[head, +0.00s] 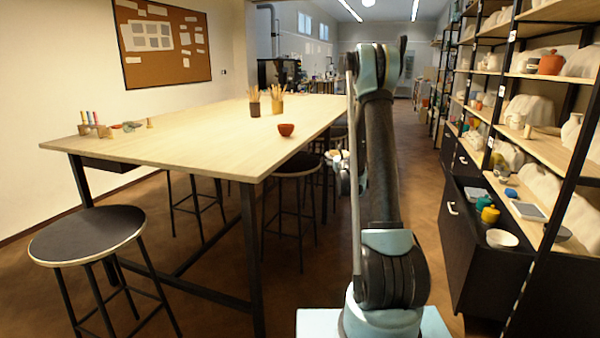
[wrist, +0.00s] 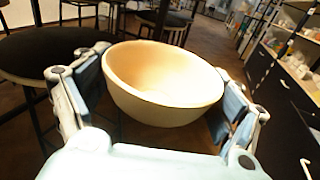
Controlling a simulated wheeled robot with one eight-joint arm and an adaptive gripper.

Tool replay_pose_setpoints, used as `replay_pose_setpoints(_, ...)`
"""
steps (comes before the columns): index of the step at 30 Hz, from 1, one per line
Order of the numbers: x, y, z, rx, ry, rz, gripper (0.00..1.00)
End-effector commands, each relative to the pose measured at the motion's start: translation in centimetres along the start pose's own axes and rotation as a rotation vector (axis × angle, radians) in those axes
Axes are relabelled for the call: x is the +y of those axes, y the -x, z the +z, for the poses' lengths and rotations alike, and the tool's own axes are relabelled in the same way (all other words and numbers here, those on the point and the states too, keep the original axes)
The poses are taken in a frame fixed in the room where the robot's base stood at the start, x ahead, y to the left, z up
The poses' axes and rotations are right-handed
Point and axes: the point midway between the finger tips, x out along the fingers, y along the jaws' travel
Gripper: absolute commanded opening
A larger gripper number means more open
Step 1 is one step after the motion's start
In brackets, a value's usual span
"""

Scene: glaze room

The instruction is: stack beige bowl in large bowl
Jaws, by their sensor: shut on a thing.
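The beige bowl (wrist: 165,110) is in the wrist view, upright with a slight tilt, its inside empty. My gripper (wrist: 160,78) is shut on it, with one finger pad against each side of its outer wall. It is held in the air, with stools and the floor seen behind it.
A long wooden table (head: 190,140) at left carries a small red bowl (head: 286,130) and pots of tools. A black round stool (head: 87,236) stands in front, with others under the table. Shelves (head: 545,145) with pottery line the right. The aisle between is open floor.

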Motion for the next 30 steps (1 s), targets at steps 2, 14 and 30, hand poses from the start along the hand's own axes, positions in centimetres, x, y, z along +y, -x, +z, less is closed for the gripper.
replay_pose_setpoints(2, 0.0, 0.0, 0.1, 0.000, 0.000, -0.001, 0.58)
replay_pose_setpoints(14, -0.6, -0.3, -0.4, 0.000, -0.003, -0.003, 0.58)
replay_pose_setpoints(30, -1.5, -0.9, -1.7, 0.003, -0.002, 0.029, 0.58)
